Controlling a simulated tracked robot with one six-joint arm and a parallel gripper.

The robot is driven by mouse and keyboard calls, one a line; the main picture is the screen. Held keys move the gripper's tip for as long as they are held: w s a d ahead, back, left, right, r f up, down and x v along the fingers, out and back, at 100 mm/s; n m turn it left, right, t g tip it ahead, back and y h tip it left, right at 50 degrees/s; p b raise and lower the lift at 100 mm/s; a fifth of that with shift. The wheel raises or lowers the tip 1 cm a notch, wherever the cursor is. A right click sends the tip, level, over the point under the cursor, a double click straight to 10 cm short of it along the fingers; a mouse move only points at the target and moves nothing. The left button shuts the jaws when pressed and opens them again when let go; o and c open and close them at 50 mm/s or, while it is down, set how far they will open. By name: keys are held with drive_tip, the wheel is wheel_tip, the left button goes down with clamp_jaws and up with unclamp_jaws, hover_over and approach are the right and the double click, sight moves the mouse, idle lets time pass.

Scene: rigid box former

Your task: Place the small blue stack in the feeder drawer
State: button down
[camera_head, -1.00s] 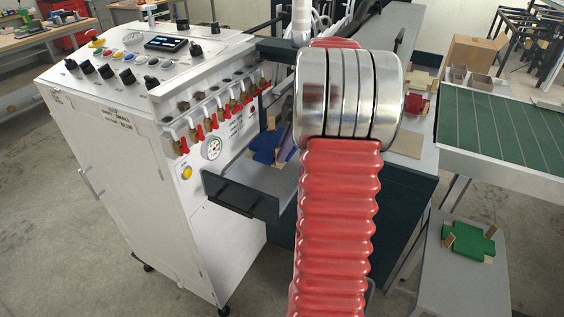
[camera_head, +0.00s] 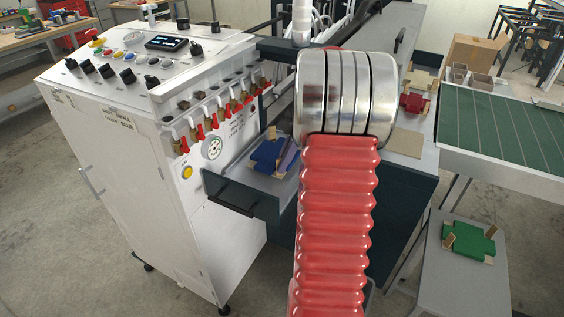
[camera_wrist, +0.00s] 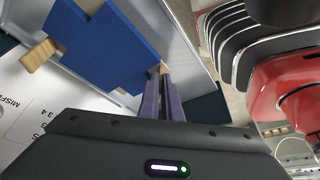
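The small blue stack (camera_head: 268,153) is a flat, cross-shaped blue piece with small wooden pieces at its edges. It lies in or just above the open feeder drawer (camera_head: 240,198); I cannot tell if it touches the floor. In the wrist view the blue stack (camera_wrist: 110,45) fills the upper left. My gripper (camera_wrist: 161,72) has its two purple fingers close together at a wooden piece on the stack's edge and looks shut on it. In the head view the fingers (camera_head: 287,153) show at the stack's right side; my red arm hides the rest.
The white control cabinet (camera_head: 130,150) with valves and a gauge stands left of the drawer. A green stack (camera_head: 468,240) lies on a grey stand at the lower right. A red stack (camera_head: 414,103) sits on the machine bed behind my arm. A green slatted conveyor (camera_head: 505,125) is at the right.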

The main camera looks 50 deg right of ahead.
drive_tip(key=shift+f, duration=0.35)
drive_tip(key=c, duration=2)
unclamp_jaws()
drive_tip(key=shift+r, duration=0.1)
drive_tip(key=shift+r, duration=0.6)
drive_tip(key=v, duration=1.1)
drive_tip(key=shift+s+d+r, duration=0.1)
drive_tip(key=shift+d+r, duration=0.05)
drive_tip(key=shift+r, duration=0.25)
